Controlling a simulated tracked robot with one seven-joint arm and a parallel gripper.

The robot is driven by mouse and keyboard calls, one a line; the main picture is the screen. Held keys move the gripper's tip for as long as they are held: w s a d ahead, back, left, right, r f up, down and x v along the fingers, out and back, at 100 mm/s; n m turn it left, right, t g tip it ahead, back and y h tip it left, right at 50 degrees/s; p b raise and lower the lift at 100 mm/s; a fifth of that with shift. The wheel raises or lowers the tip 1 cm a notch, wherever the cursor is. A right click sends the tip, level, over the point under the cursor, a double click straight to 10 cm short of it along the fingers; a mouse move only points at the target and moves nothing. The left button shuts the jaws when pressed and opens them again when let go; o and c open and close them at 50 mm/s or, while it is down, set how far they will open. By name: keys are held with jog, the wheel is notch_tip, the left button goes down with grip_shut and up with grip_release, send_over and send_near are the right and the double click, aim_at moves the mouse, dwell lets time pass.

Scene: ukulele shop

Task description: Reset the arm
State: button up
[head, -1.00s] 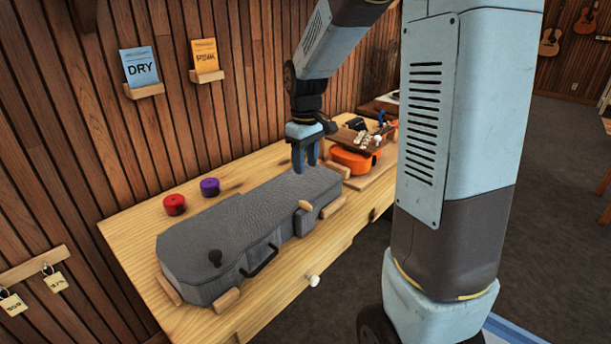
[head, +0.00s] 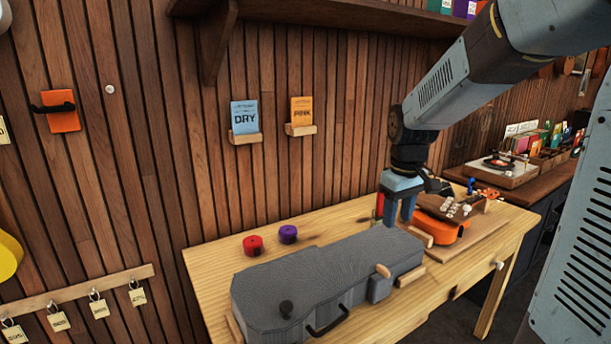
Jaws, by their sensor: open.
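My gripper (head: 398,212) points down with its two blue fingers a little apart. It is over the far right end of the closed grey instrument case (head: 325,277). I see nothing between the fingers. Whether the fingertips touch the case lid cannot be told from this view. My arm comes in from the upper right and is bent down at the wrist.
An orange ukulele (head: 436,231) lies on a board right of my gripper. Red (head: 253,245) and purple (head: 288,233) round items sit behind the case on the wooden bench (head: 208,262). Two cards on small ledges hang on the slatted wall. A shelf (head: 400,20) runs above.

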jog(key=s+r+m+t, duration=0.2)
jog(key=s+r, duration=0.1)
jog(key=s, duration=0.6)
jog(key=s+r+m+t, duration=0.2)
jog(key=s+r+m, duration=0.1)
jog(key=s, duration=0.7)
jog(key=shift+d+r+t, duration=0.3)
jog(key=shift+d+r, duration=0.1)
jog(key=shift+r, duration=0.15)
